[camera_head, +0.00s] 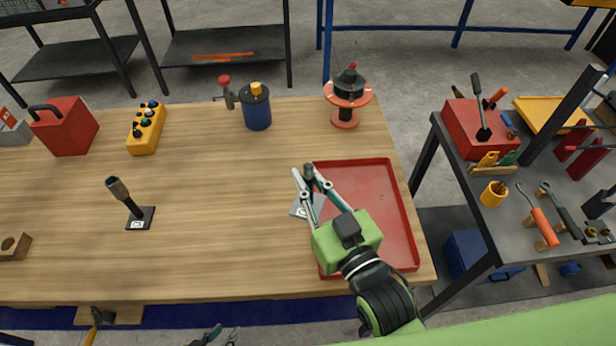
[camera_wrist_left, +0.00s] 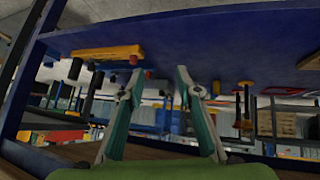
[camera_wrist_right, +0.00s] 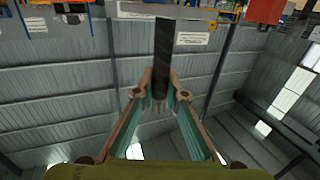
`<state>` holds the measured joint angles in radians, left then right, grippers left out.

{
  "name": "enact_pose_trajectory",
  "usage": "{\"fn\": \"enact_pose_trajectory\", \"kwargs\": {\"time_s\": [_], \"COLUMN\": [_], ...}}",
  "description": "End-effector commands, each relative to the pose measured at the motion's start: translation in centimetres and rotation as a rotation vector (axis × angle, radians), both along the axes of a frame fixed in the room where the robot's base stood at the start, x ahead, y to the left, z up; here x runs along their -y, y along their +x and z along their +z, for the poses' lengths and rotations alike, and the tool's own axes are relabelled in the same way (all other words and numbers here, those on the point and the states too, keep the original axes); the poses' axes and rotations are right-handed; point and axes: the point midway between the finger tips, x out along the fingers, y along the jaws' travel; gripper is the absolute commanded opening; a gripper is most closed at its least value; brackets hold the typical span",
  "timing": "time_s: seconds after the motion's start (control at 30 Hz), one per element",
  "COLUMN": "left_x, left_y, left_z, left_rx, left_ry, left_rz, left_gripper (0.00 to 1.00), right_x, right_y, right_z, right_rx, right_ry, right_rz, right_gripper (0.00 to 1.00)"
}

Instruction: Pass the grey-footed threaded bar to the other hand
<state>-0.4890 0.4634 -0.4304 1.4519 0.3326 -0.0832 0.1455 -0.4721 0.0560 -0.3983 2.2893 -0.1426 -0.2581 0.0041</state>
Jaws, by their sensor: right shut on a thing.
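The grey-footed threaded bar is dark, and its top (camera_head: 308,171) shows between the fingertips of my right gripper (camera_head: 310,180). Its grey foot plate (camera_head: 300,209) with a label shows below, beside the red tray's left edge. My right gripper is shut on the bar. In the right wrist view the dark bar (camera_wrist_right: 164,55) runs between the fingertips (camera_wrist_right: 160,82) to the pale plate (camera_wrist_right: 170,12). I cannot tell whether the foot touches the table. My left gripper (camera_head: 224,335) is low at the table's front edge. In the left wrist view it is open and empty (camera_wrist_left: 157,78).
A dark bar on a black foot (camera_head: 138,218) stands on the left of the table (camera_head: 220,180). A red tray (camera_head: 405,225) lies at the right. A blue canister (camera_head: 257,113), spool (camera_head: 346,100), yellow box (camera_head: 147,130) and red box (camera_head: 68,130) stand behind. The table's middle is clear.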

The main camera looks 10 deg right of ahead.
Motion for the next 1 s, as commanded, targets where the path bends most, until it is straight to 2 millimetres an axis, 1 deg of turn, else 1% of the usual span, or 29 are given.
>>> {"fn": "enact_pose_trajectory", "kwargs": {"time_s": [0.03, 0.1, 0.17, 0.2, 0.27, 0.3, 0.37, 0.4, 0.5, 0.6, 0.7, 0.8, 1.0], "left_x": [-1.3, -2.8, -4.0, -4.6, -5.3, -5.5, -5.5, -5.4, -4.8, -4.1, -3.6, -3.4, -3.4], "left_y": [-0.7, -2.0, -3.6, -4.9, -6.9, -8.4, -10.7, -12.2, -15.5, -18.0, -19.4, -20.1, -20.3], "left_z": [-2.3, -5.3, -7.7, -9.3, -11.5, -12.8, -14.5, -15.4, -17.1, -18.1, -18.6, -18.8, -18.8], "left_rx": [-0.036, -0.088, -0.14, -0.178, -0.238, -0.28, -0.338, -0.377, -0.458, -0.516, -0.55, -0.567, -0.569], "left_ry": [0.045, 0.105, 0.153, 0.184, 0.222, 0.245, 0.271, 0.286, 0.309, 0.321, 0.328, 0.331, 0.331], "left_rz": [0.018, 0.032, 0.043, 0.048, 0.051, 0.051, 0.047, 0.043, 0.028, 0.014, 0.003, -0.003, -0.003], "left_gripper": [0.32, 0.32, 0.32, 0.32, 0.32, 0.32, 0.32, 0.32, 0.32, 0.32, 0.32, 0.32, 0.32], "right_x": [0.0, 0.0, 0.0, 0.0, 0.0, 0.0, 0.0, 0.0, 0.0, 0.0, 0.0, 0.0, 0.0], "right_y": [0.0, 0.0, 0.0, 0.0, 0.0, 0.0, 0.0, 0.0, 0.0, 0.0, 0.0, 0.0, 0.0], "right_z": [0.3, 0.3, 0.3, 0.3, 0.3, 0.3, 0.3, 0.3, 0.3, 0.3, 0.3, 0.3, 0.3], "right_rx": [0.006, 0.006, 0.006, 0.006, 0.006, 0.006, 0.006, 0.006, 0.006, 0.006, 0.006, 0.006, 0.006], "right_ry": [0.002, 0.002, 0.002, 0.002, 0.002, 0.002, 0.002, 0.002, 0.002, 0.002, 0.002, 0.002, 0.002], "right_rz": [0.0, 0.0, 0.0, 0.0, 0.0, 0.0, 0.0, 0.0, 0.0, 0.0, 0.0, 0.0, 0.0], "right_gripper": [0.0, 0.0, 0.0, 0.0, 0.0, 0.0, 0.0, 0.0, 0.0, 0.0, 0.0, 0.0, 0.0]}}
